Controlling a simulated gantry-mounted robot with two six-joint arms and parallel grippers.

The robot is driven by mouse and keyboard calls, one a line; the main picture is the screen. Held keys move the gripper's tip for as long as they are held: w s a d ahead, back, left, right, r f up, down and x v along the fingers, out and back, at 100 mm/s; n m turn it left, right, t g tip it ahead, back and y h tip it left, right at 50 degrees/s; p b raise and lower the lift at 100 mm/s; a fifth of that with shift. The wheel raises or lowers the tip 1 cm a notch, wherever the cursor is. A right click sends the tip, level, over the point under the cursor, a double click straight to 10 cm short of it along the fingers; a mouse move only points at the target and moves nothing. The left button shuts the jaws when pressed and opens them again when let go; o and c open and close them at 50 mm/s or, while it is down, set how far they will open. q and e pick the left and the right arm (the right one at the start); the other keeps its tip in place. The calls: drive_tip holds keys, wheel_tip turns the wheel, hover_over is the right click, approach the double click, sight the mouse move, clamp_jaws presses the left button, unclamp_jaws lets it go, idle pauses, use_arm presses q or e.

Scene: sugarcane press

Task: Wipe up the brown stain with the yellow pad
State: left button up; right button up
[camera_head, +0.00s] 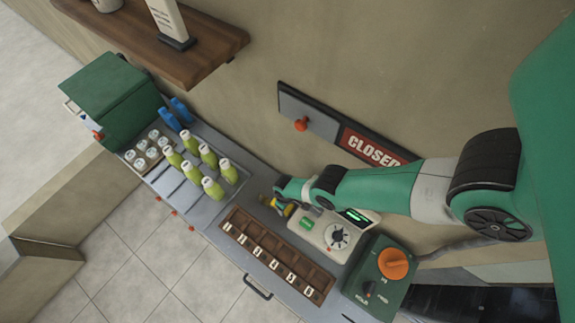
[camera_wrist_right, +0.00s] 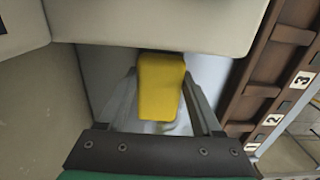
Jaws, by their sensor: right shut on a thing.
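The yellow pad (camera_wrist_right: 160,84) is between the two fingers of my right gripper (camera_wrist_right: 162,92), which is shut on it, in the right wrist view. In the head view my right gripper (camera_head: 278,204) is small and partly hidden by its own arm, just left of the white scale-like device, over the grey counter (camera_head: 240,195). Whether the pad touches the counter is unclear. I cannot make out a brown stain in either view. My left gripper is not in view.
A white device with a dial (camera_head: 338,236) stands close beside the right gripper. A brown numbered compartment tray (camera_head: 277,262) lies in front. Several green bottles (camera_head: 208,156) stand to the left, and a green box with an orange knob (camera_head: 376,275) stands to the right.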

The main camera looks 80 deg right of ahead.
drive_tip(key=shift+w+a, duration=0.15)
drive_tip(key=shift+a, duration=0.15)
drive_tip(key=w+b, duration=0.1)
drive_tip(key=w+d+b, duration=0.1)
drive_tip(key=shift+w+f+b, duration=0.25)
drive_tip(key=shift+w+b, duration=0.05)
drive_tip(key=shift+w+d+r+b, duration=0.15)
drive_tip(key=shift+w+d+b, duration=0.25)
drive_tip(key=shift+w, duration=0.2)
